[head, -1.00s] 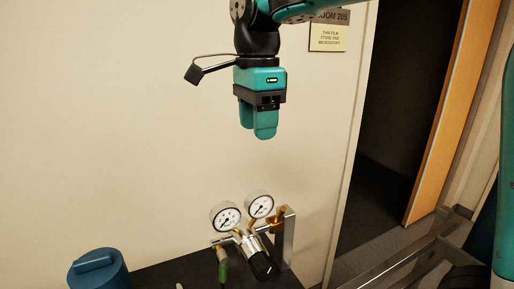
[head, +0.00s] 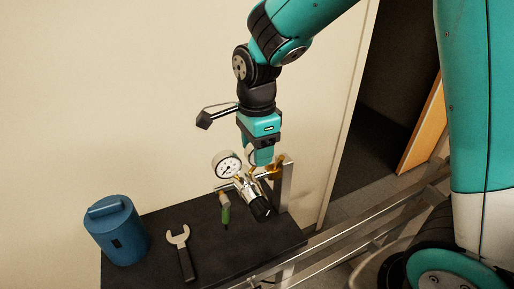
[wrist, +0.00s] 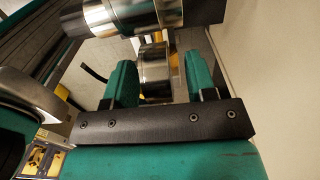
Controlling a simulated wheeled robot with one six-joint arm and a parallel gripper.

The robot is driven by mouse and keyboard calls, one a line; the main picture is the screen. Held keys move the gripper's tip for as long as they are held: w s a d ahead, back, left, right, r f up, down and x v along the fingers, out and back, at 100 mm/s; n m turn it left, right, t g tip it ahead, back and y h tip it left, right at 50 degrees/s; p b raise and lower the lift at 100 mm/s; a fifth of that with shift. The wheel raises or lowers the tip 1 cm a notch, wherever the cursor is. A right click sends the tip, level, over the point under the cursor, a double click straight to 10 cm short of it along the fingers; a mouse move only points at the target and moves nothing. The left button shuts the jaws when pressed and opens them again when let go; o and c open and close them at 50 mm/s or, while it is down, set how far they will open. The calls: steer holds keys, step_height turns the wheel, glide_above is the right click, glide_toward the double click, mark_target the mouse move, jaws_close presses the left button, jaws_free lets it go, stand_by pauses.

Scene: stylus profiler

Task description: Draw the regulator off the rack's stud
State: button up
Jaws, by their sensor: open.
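The regulator (head: 245,190) is a chrome body with a black knob and pressure gauges, on the metal rack (head: 288,188) at the back of the dark bench. One gauge faces out at its left; the second is mostly hidden by my gripper (head: 262,156). My gripper points down just above and behind the regulator. In the wrist view the open teal fingers (wrist: 160,72) stand on either side of a short metal cylinder, with gaps visible. The regulator's chrome body (wrist: 150,14) crosses the top of that view. The stud itself I cannot make out.
A blue canister (head: 117,232) stands at the bench's left, with a wrench (head: 181,252) beside it. A green-handled part (head: 225,213) hangs below the regulator. The wall is close behind. Metal rails (head: 370,222) run at the right.

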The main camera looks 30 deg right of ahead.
steer(key=shift+f, duration=0.6)
jaws_close()
steer(key=shift+r, duration=0.1)
stand_by(0.9)
steer(key=c, duration=0.8)
jaws_free()
jaws_close()
